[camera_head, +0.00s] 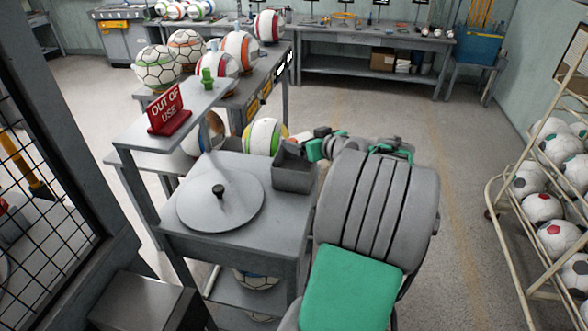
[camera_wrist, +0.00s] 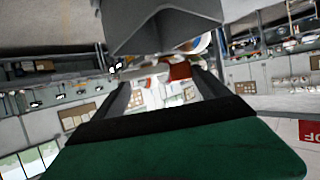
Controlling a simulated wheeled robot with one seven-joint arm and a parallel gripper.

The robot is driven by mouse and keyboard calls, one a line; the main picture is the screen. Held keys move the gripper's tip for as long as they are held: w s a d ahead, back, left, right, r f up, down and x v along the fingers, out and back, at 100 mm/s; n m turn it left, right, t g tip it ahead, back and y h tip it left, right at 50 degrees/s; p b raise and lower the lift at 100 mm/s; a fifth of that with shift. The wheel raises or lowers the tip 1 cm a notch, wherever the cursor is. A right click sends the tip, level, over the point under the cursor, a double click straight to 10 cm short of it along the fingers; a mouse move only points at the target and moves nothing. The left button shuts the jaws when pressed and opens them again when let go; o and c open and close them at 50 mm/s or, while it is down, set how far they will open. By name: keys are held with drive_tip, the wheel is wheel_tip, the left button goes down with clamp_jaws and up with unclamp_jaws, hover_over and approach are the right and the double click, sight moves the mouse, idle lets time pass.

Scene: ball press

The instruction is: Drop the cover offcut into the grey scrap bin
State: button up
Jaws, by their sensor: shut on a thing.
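The grey scrap bin (camera_head: 294,178) is a small open box at the right rear corner of a grey table. My gripper (camera_head: 304,142) reaches in from the right, at the bin's far rim. It is shut on the cover offcut, a small piece with white and orange-red parts (camera_head: 299,137), largely hidden and hard to separate from the ball behind. In the wrist view the offcut (camera_wrist: 180,71) shows red and pale between my fingertips (camera_wrist: 160,78). The grey bin (camera_wrist: 165,35) fills the top of that view, close to the offcut. Whether they touch I cannot tell.
A round grey plate with a black knob (camera_head: 225,202) lies left of the bin. A red "OUT OF USE" sign (camera_head: 167,112) stands on a raised shelf at left. Several balls sit on the bench (camera_head: 265,75) behind. A ball rack (camera_head: 505,225) stands at right; the floor between is clear.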

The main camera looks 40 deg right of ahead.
wheel_tip(320, 180, down, 4)
drive_tip(key=shift+w+r+b, duration=0.1)
drive_tip(key=shift+r+b, duration=0.1)
drive_tip(key=shift+b, duration=0.2)
drive_tip(key=o, duration=1.2)
drive_tip(key=b+v, duration=0.1)
drive_tip(key=v, duration=0.7)
